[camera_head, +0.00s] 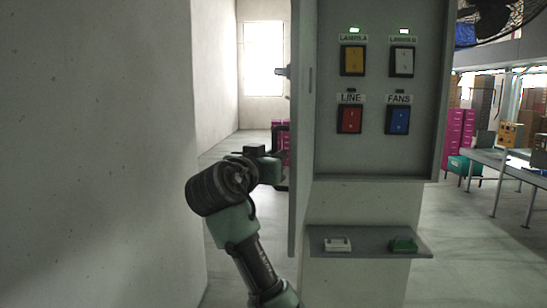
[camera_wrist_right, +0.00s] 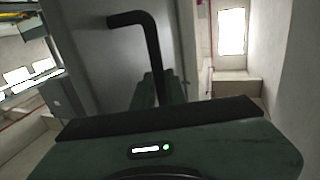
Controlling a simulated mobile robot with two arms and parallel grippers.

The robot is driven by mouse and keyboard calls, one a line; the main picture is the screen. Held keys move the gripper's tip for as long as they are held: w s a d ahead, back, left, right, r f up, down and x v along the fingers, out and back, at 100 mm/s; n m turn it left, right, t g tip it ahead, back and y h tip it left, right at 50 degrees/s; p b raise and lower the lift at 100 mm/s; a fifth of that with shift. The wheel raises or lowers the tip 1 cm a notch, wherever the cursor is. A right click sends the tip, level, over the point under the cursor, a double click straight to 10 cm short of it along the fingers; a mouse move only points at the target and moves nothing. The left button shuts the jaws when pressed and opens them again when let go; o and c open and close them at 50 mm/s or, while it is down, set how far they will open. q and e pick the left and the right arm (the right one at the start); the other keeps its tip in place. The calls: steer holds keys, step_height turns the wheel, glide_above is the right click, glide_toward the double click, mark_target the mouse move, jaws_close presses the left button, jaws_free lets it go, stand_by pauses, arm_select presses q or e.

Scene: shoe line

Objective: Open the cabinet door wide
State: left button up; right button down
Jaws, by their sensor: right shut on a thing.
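The grey cabinet (camera_head: 376,160) stands open, with its switch panel exposed. Its door (camera_head: 301,130) shows nearly edge-on at the cabinet's left side, swung out from the panel. The black door handle (camera_head: 281,135) is on the door's left face. It also shows in the right wrist view (camera_wrist_right: 150,40) as a bent bar on the grey door face. My right gripper (camera_head: 272,165) comes from below left and is shut on the handle; its fingers (camera_wrist_right: 152,92) meet around the bar's lower part. The handle's lower end is partly hidden. My left gripper is not in view.
Yellow, white, red and blue switches sit in the cabinet. A ledge (camera_head: 368,246) below holds a white and a green item. A pale wall (camera_head: 95,150) fills the left, close to my right arm. A table (camera_head: 510,166) stands at right, with clear floor before it.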

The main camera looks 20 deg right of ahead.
steer(key=c, duration=1.7)
jaws_free()
steer(key=shift+d+r, duration=0.15)
steer(key=shift+r, duration=0.15)
steer(key=shift+c, duration=0.2)
steer(key=shift+w+d+f, duration=0.1)
steer(key=shift+d+f, duration=0.15)
steer(key=b+v, duration=0.3)
steer(key=v, duration=0.4)
steer(key=shift+s+a, duration=0.25)
steer(key=shift+s, duration=0.05)
